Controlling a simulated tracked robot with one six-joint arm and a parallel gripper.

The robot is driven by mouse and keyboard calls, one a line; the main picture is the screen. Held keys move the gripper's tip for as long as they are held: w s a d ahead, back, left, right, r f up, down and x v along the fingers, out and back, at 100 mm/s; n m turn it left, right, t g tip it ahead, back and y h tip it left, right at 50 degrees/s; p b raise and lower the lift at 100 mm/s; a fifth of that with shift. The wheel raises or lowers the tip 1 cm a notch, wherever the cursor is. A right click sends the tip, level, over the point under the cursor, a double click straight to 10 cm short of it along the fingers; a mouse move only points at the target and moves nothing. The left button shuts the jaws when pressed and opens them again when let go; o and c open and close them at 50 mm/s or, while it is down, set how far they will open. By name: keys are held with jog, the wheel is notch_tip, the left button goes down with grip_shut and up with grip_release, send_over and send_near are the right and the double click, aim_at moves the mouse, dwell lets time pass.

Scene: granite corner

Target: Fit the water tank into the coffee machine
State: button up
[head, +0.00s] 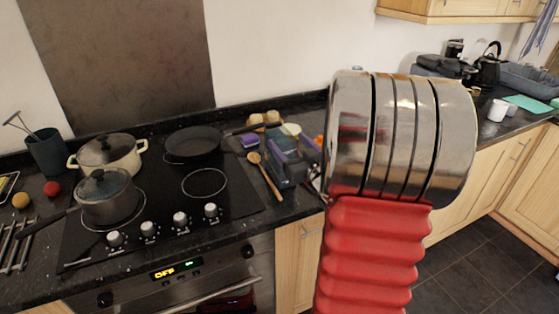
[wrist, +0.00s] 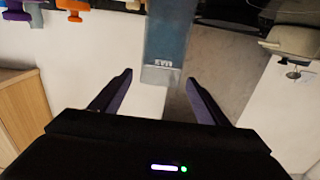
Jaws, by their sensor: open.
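The water tank (wrist: 166,42) appears in the wrist view as a translucent blue box with small light lettering near its lower end. My gripper (wrist: 159,77) is open, with its two dark purple fingers pointing towards the tank. The tank's lettered end appears between the fingertips; I cannot tell whether it is in the gap or beyond it, and no grip shows. In the head view, blue-grey and purple shapes crowd beside my arm at the back of the counter, and I cannot separate tank from gripper. I cannot make out the coffee machine with certainty.
A black hob (head: 160,205) holds a cream pot (head: 108,152), a saucepan (head: 107,198) and a frying pan (head: 193,142). A wooden spoon (head: 266,178) and a purple box (head: 250,141) lie nearby. A kettle (head: 488,68) and white mug (head: 497,111) stand at right. My arm hides the corner.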

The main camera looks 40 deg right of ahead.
aim_at(275, 127)
jog(key=shift+x, duration=0.95)
jog(key=x, duration=0.5)
jog(key=shift+f, duration=0.3)
jog(key=shift+c, duration=0.6)
grip_shut()
jog(key=shift+r, duration=0.1)
